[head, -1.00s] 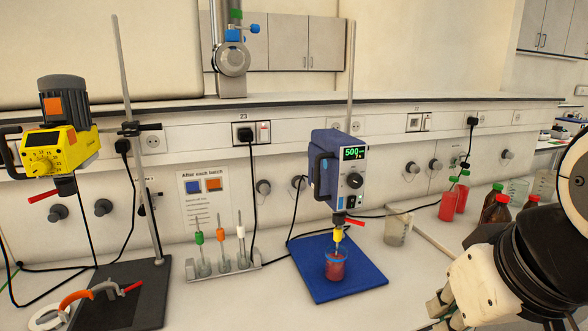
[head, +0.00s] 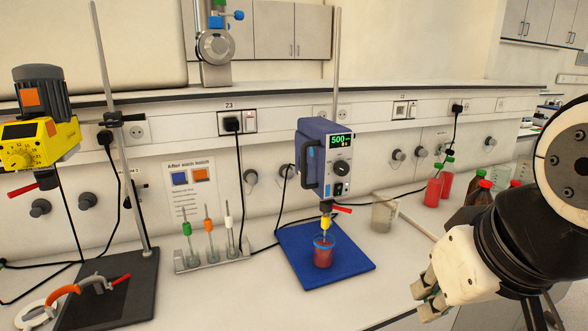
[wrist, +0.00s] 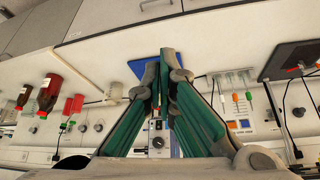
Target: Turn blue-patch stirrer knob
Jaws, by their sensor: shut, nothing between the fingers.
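The blue stirrer (head: 310,163) hangs on its rod over a blue mat, with a lit display reading 500 and a light blue patch on its left side. Its dark round knob (head: 342,168) sits below the display. My gripper (head: 428,299) is at the lower right in the head view, apart from the stirrer and to the right of the blue mat. In the wrist view, the green-padded fingers (wrist: 160,85) are shut with nothing between them. The stirrer's face and knob (wrist: 158,141) show upside down there, partly hidden by the fingers.
A yellow stirrer (head: 45,140) with an orange patch stands at left. A beaker of red liquid (head: 323,255) sits under the blue stirrer on the mat (head: 350,268). An empty beaker (head: 384,213) and red bottles (head: 433,190) stand right. A stirrer-shaft rack (head: 215,260) stands left.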

